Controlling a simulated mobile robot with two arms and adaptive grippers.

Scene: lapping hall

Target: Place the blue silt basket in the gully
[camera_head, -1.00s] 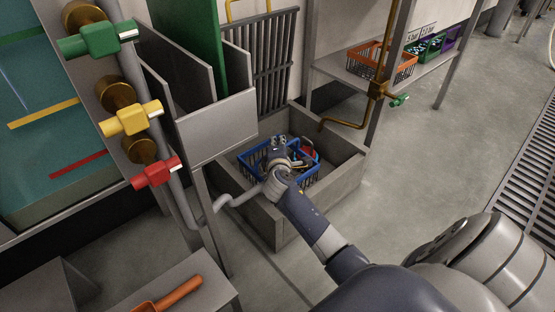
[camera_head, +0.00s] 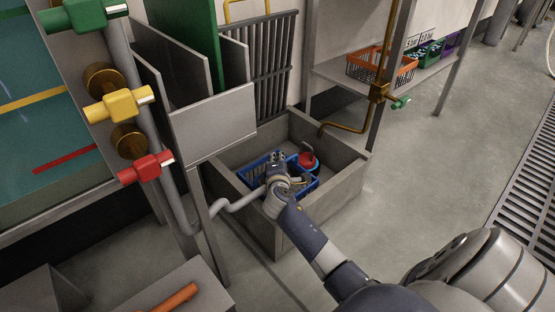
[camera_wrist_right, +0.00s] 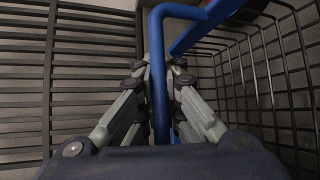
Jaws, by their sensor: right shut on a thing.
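The blue silt basket (camera_head: 257,174) is inside the low, open-topped concrete gully (camera_head: 345,181). My right gripper (camera_head: 277,158) reaches in from the lower right and hides part of the basket. In the right wrist view, the fingers of my right gripper (camera_wrist_right: 160,100) are closed on the upright blue handle (camera_wrist_right: 159,72), with dark mesh (camera_wrist_right: 255,85) to the right. I cannot tell whether the basket's underside touches the gully floor. My left gripper is not in view.
A red object (camera_head: 308,158) is in the gully beside the basket. A dark upright grate (camera_head: 275,65) stands behind. Grey panels (camera_head: 213,125), a bent grey pipe (camera_head: 236,205) and coloured valves (camera_head: 118,103) are to the left. Open floor (camera_head: 430,150) is to the right.

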